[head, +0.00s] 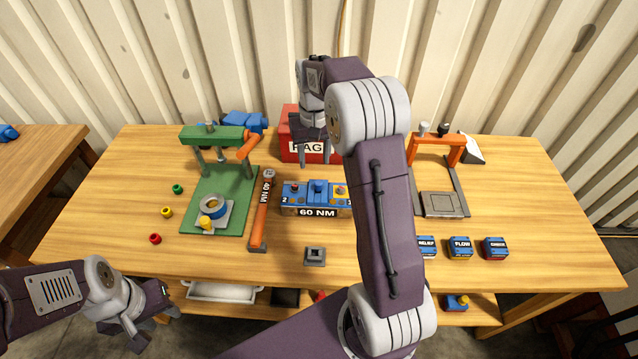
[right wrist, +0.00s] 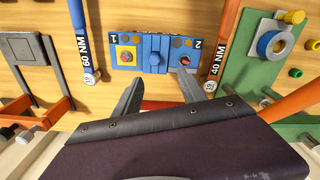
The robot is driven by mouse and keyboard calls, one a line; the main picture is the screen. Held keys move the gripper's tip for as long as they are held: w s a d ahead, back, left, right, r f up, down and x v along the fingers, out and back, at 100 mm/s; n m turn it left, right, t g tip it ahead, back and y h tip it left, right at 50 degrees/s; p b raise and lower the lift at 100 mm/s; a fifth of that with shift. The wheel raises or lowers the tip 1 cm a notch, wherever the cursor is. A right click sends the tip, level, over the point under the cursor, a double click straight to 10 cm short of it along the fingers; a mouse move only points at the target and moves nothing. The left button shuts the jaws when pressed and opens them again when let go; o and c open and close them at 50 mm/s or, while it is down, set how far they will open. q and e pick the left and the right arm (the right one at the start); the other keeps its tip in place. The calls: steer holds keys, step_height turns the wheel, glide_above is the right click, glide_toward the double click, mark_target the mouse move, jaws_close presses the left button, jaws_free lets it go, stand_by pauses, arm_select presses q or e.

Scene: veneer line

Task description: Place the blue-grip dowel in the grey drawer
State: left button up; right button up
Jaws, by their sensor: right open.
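I see no dowel and no grey drawer that I can make out in either view. A blue-handled bar tool marked 60 NM (right wrist: 80,45) lies at the left of the right wrist view; my arm seems to hide it in the head view. My right gripper (head: 314,158) is open and empty above the back of the bench, near the red box; its two fingers also show in the right wrist view (right wrist: 160,93), pointing towards the blue block. My left gripper (head: 150,322) is low at the front left, off the bench; its jaw opening is unclear.
The wooden bench (head: 120,225) holds a green press (head: 222,185), an orange 40 NM tool (head: 262,215), a blue block marked 60 NM (head: 318,193), a red box (head: 290,150), an orange-framed press (head: 440,160) and small labelled boxes (head: 460,247). A white tray (head: 222,292) sits below.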

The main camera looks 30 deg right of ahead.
mark_target(318, 182)
steer(key=shift+s+d+f, duration=0.35)
steer(key=shift+d+f, duration=0.3)
steer(key=shift+d, duration=0.1)
steer(key=shift+s+d+m, duration=0.15)
steer(key=shift+d+m, duration=0.05)
steer(key=shift+m, duration=0.1)
steer(key=f, duration=0.3)
steer(key=shift+s+a, duration=0.1)
steer(key=shift+a, duration=0.2)
steer(key=shift+f, duration=0.5)
steer(key=f, duration=0.1)
steer(key=f+p, duration=0.1)
steer(key=f, duration=0.2)
steer(key=shift+a+f, duration=0.25)
steer(key=shift+f, duration=0.05)
steer(key=shift+w+f, duration=0.2)
steer(key=shift+w, duration=0.05)
jaws_close()
